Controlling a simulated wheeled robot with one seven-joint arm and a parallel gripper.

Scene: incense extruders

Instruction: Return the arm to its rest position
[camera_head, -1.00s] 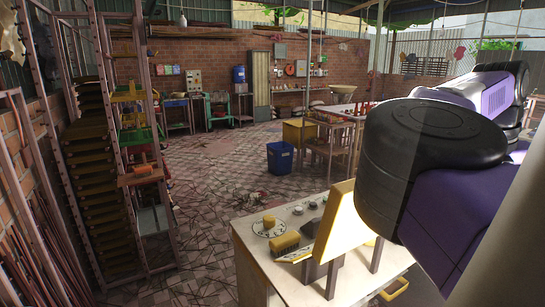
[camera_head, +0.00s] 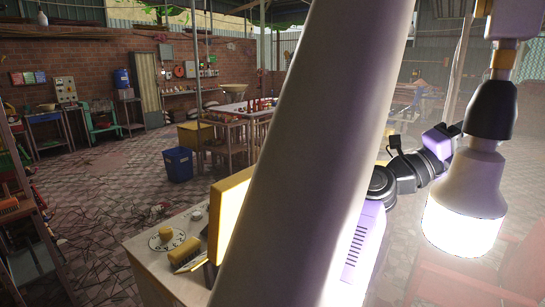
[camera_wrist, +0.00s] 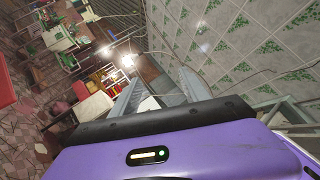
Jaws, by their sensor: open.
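My gripper (camera_wrist: 158,96) shows in the wrist view as two grey fingers spread apart beyond the purple housing. It is open, and nothing shows between the fingers except background. In the head view, my purple and black arm (camera_head: 410,172) is partly hidden behind a thick pale column. The gripper's fingers cannot be made out there.
A lit bulb (camera_head: 465,200) hangs close at the right. A pale cabinet (camera_head: 150,262) with knobs and a yellow panel (camera_head: 229,215) stands left of the column. A blue bin (camera_head: 178,164) and wooden table (camera_head: 225,140) stand behind. Tiled floor lies open at left.

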